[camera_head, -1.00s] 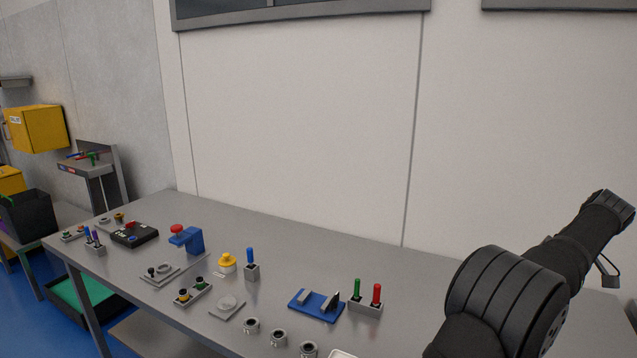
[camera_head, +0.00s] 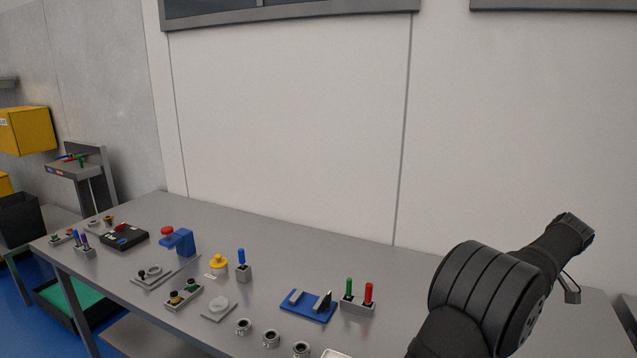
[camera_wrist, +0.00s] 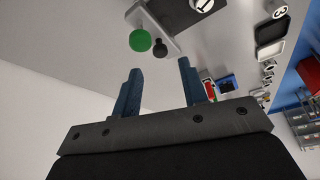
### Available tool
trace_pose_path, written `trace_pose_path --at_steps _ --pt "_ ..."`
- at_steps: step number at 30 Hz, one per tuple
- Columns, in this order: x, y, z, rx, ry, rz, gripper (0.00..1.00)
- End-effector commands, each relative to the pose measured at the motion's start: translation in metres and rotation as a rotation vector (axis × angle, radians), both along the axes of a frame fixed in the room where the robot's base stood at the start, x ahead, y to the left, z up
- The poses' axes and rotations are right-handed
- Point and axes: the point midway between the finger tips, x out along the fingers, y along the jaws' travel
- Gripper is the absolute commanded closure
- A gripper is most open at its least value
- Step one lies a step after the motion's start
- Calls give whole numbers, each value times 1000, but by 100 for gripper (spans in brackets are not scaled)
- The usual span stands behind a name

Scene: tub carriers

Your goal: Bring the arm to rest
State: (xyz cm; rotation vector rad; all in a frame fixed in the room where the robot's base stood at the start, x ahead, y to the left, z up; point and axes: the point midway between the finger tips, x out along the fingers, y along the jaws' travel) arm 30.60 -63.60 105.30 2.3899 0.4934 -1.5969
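My gripper (camera_wrist: 158,88) shows in the wrist view with its two blue fingers apart and nothing between them. It is open and empty. Beyond the fingertips lie a green round knob (camera_wrist: 143,40) and a small black knob (camera_wrist: 160,48) beside a grey block, apart from the fingers. In the head view my arm rises at the right, in front of the wall and over the right part of the grey table (camera_head: 225,232). The gripper's fingers do not show clearly in the head view.
The table holds a blue stand with a red knob (camera_head: 183,240), a yellow knob (camera_head: 218,264), a blue fixture (camera_head: 308,306), a block with green and red pegs (camera_head: 358,305) and several grey rings (camera_head: 271,338). The pale wall (camera_head: 300,130) stands behind. Black tubs are at left.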

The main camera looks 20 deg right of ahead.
Motion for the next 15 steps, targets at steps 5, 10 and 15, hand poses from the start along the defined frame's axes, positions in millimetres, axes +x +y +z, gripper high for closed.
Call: trace_pose_path --at_steps 5,10,15 --pt "13 7 -34 3 1 2 60" --pt "18 11 -50 -1 0 -48 60" --pt "15 14 -50 -1 0 -154 60"
